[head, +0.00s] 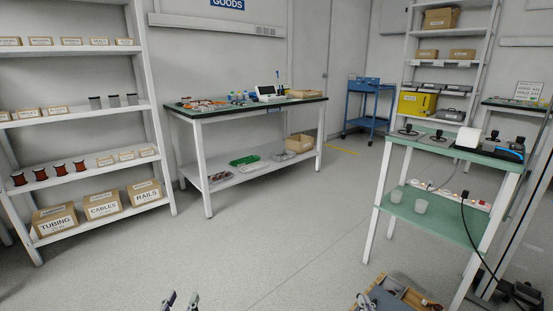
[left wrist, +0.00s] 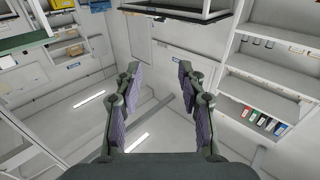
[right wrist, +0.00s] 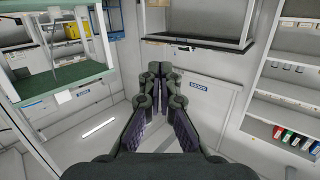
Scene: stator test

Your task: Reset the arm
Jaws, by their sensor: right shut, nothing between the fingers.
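My left gripper (head: 180,299) shows at the bottom edge of the head view, over bare floor. In the left wrist view its two fingers (left wrist: 159,75) stand well apart with nothing between them. My right gripper (head: 364,301) shows at the bottom edge, right of the middle, beside a wooden tray. In the right wrist view its fingertips (right wrist: 158,72) are together and hold nothing. Most of both arms is out of the head view.
A wooden tray (head: 412,297) with small items is at the bottom right. A green-topped test table (head: 450,146) stands right, a workbench (head: 247,107) at the back, and shelving with boxes (head: 86,181) on the left. The middle floor (head: 270,230) is clear.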

